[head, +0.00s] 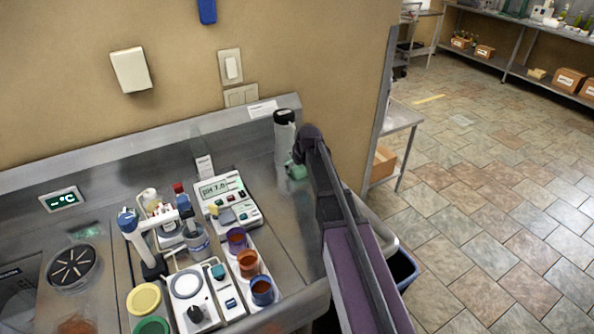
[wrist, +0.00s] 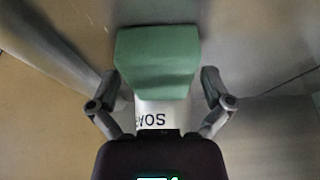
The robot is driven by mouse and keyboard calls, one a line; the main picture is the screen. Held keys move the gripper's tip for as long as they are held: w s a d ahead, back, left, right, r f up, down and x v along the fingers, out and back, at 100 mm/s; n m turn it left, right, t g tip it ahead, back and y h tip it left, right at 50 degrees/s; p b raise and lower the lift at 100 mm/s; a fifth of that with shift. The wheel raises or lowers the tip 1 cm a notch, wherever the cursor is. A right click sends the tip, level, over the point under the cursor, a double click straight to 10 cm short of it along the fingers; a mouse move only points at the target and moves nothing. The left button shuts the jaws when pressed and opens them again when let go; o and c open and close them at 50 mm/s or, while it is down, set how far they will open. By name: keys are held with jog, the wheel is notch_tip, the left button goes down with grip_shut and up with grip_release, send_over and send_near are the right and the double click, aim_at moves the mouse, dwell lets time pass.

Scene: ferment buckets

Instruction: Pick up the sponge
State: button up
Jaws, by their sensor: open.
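The sponge (head: 297,171) is a small green block at the right end of the steel counter, partly hidden by my arm in the head view. In the wrist view the green sponge (wrist: 157,62) fills the upper middle. My gripper (wrist: 161,85) is open, with one finger on each side of the sponge and a gap showing beside each. I cannot tell how far down the fingers reach. In the head view my gripper (head: 299,153) is close to the sponge, its fingers mostly hidden.
A white bottle with a dark cap (head: 285,135) stands behind the sponge. A white surface lettered SOAP (wrist: 152,118) shows below the sponge in the wrist view. A pH meter (head: 222,195) and several cups (head: 247,262) stand to the left. The wall is close behind.

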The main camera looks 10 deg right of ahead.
dwell(0.3)
jog(key=c, duration=0.7)
jog(key=shift+r, duration=0.15)
notch_tip(320, 180, up, 3)
jog(key=p, duration=0.3)
jog(key=shift+r+p, duration=0.2)
jog(key=shift+p, duration=0.15)
jog(key=s, duration=0.5)
jog(key=s+a+r+p, duration=0.1)
jog(key=s, duration=0.4)
jog(key=s+a, duration=0.1)
jog(key=s, duration=0.4)
jog(key=shift+s+a+r, duration=0.1)
jog(key=shift+s+r, duration=0.05)
jog(key=shift+s, duration=0.25)
